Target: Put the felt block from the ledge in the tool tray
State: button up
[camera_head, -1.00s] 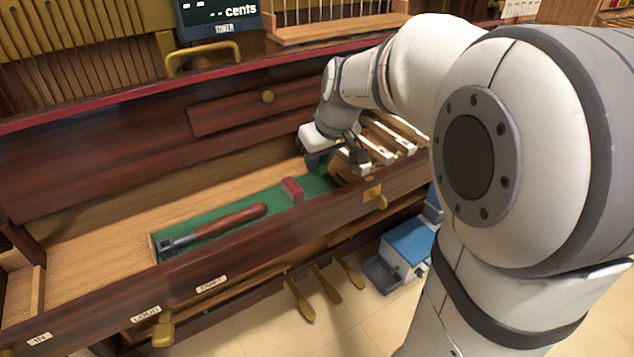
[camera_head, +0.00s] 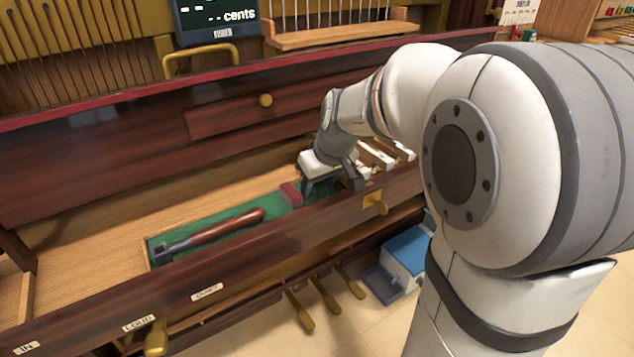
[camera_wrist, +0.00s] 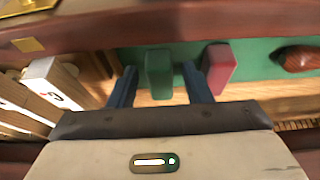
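A green block (camera_wrist: 159,73) stands between the two fingers of my gripper (camera_wrist: 162,85) in the wrist view. A gap shows on each side of it, so the fingers are open around it. It appears to be in or just over the green-lined tool tray (camera_head: 180,232); whether it touches the lining I cannot tell. In the head view my gripper (camera_head: 333,186) is low at the tray's right end and hides the green block. A red block (camera_head: 291,194) sits in the tray just left of my gripper; it also shows in the wrist view (camera_wrist: 218,68), close beside a finger.
A wooden-handled tool (camera_head: 212,230) lies in the tray's left part. White-ended keys (camera_head: 378,153) are right of my gripper. The dark front rail (camera_head: 260,258) runs along the near side. Bare wooden key bed (camera_head: 95,235) is free on the left.

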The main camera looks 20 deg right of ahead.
jog(key=shift+s+r+p, duration=0.1)
jog(key=shift+r+p, duration=0.2)
jog(key=shift+r, duration=0.25)
jog(key=p+v, duration=0.4)
jog(key=v, duration=0.6)
jog(key=s+a+f+m+g, duration=0.1)
jog(key=s+f, duration=0.4)
jog(key=s, duration=0.3)
jog(key=s+f+m+g+h, duration=0.1)
jog(key=s+f+m+g, duration=0.1)
jog(key=s+f, duration=0.4)
jog(key=shift+s+a+m, duration=0.3)
jog(key=shift+s+a, duration=0.1)
jog(key=shift+s, duration=0.8)
